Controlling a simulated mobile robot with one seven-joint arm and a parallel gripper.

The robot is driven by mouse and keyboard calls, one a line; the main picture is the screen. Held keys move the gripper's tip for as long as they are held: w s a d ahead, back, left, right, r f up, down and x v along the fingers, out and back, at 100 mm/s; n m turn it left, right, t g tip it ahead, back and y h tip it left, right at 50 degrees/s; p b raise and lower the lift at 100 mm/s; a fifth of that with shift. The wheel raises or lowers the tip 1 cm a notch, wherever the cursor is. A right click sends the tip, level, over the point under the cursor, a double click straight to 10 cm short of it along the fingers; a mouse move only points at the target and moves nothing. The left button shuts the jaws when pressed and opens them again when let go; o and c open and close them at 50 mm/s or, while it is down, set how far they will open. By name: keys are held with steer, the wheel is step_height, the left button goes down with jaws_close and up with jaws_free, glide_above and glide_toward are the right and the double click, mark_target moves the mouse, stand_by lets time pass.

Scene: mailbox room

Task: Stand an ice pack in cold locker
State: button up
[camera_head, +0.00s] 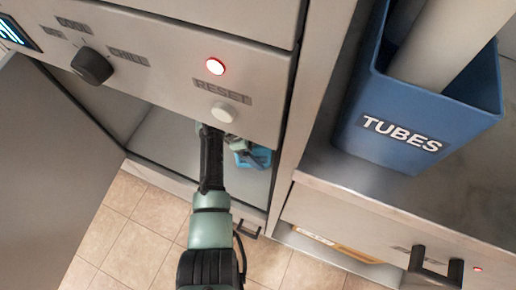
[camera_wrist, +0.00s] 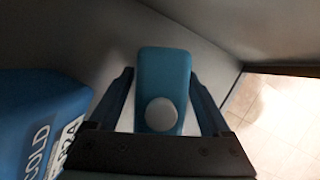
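The ice pack is a teal block (camera_wrist: 163,70) with a round pale cap, seen in the wrist view between the two dark fingers of my gripper (camera_wrist: 161,72). The fingertips are close along both its sides; whether they press on it is unclear. Its near end is hidden behind the gripper body. In the head view my arm reaches into the open cold locker (camera_head: 176,140) below the control panel. The fingers are mostly hidden there. A bright blue object (camera_head: 258,157) shows beside them, and I cannot tell which item it is.
A blue item marked COLD (camera_wrist: 40,120) stands close on the left in the wrist view. The locker door (camera_head: 50,170) hangs open at left. The panel (camera_head: 190,65) with a lit red lamp overhangs my gripper. A blue TUBES bin (camera_head: 410,125) stands on the right-hand counter.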

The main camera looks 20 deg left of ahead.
steer(key=shift+r, duration=0.15)
steer(key=p+v, duration=0.3)
steer(key=v, duration=0.3)
steer(key=shift+r, duration=0.3)
steer(key=shift+s+a+r+p, duration=0.15)
steer(key=shift+a+r+p, duration=0.15)
steer(key=shift+r+p, duration=0.15)
